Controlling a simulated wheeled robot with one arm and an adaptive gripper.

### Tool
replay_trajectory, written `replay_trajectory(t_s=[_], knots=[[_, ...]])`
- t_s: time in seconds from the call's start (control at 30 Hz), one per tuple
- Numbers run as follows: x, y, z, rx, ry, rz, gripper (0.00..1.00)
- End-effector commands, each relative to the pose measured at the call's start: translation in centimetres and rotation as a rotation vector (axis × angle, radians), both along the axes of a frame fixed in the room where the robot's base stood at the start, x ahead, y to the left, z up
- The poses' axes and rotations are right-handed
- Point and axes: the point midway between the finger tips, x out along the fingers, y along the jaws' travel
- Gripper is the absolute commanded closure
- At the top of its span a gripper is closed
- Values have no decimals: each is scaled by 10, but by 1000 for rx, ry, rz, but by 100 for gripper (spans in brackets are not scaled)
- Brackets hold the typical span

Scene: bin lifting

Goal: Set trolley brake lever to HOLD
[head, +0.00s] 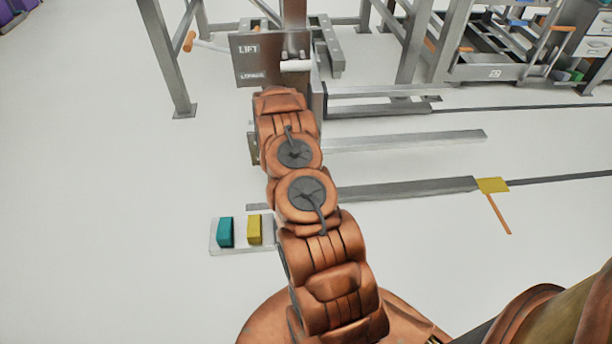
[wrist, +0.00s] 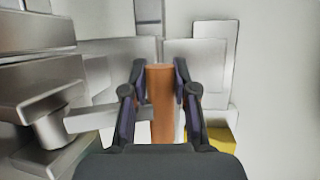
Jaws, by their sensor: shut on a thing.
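In the wrist view my gripper (wrist: 160,70) has its two dark fingers on either side of an upright orange-brown cylindrical handle (wrist: 162,105), shut on it. A grey metal bar (wrist: 92,119) runs from beside the handle to a round pivot at the left. I take this to be the brake lever; no HOLD marking is readable. In the head view my gripper and this handle are hidden behind my arm.
A grey panel marked LIFT (head: 248,50) with a white handle (head: 295,66) stands beyond my arm. A plate with teal (head: 225,232) and yellow (head: 255,229) blocks lies left of my arm. Metal rails (head: 400,190) cross the floor at right. The left floor is clear.

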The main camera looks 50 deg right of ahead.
Motion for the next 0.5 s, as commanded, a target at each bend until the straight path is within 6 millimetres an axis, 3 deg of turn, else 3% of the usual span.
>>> replay_trajectory(t_s=[0.4, 0.43, 0.5], knots=[[-2, 5, -8, 9, 8, 3, 100], [-2, 5, -8, 9, 8, 3, 71], [-2, 5, -8, 9, 7, 4, 64]])
